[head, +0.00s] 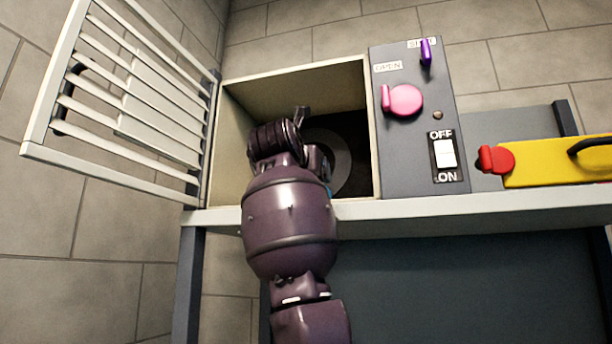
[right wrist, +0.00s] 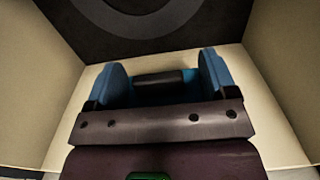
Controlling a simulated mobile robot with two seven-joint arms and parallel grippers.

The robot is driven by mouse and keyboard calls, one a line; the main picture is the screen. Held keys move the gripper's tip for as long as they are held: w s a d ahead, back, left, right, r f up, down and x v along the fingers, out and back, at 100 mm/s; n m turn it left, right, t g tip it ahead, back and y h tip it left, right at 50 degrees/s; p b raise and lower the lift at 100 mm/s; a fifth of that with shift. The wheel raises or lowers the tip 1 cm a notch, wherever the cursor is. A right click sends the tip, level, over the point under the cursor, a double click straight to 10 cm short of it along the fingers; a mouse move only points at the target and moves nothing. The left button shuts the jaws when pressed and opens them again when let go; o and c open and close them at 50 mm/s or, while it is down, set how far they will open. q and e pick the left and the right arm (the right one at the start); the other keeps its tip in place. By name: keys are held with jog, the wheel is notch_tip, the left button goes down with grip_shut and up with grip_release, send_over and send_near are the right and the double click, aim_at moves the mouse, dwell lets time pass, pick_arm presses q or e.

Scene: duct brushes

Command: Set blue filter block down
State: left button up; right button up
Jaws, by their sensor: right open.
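My right gripper (head: 292,130) reaches into the open duct box (head: 235,150) from below in the head view. In the right wrist view the open right gripper (right wrist: 162,80) is inside the box. The blue filter block (right wrist: 165,98) shows just ahead of the gripper's dark body, low in the box. Blue upright parts stand at both sides with a dark bar across between them; where block and fingers part is hard to tell. The block's underside is hidden, so its contact with the box floor cannot be told. My left gripper is not in view.
The slatted white grille (head: 125,110) hangs open at the left. A grey panel with a pink knob (head: 403,100), purple lever (head: 426,52) and white switch (head: 445,153) stands right of the box. A yellow tool with a red end (head: 545,163) lies on the shelf (head: 500,204).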

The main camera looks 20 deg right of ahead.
pick_arm(q)
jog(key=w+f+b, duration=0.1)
jog(key=b, duration=0.2)
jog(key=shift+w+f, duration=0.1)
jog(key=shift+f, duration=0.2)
pick_arm(e)
jog(key=v, duration=1.2)
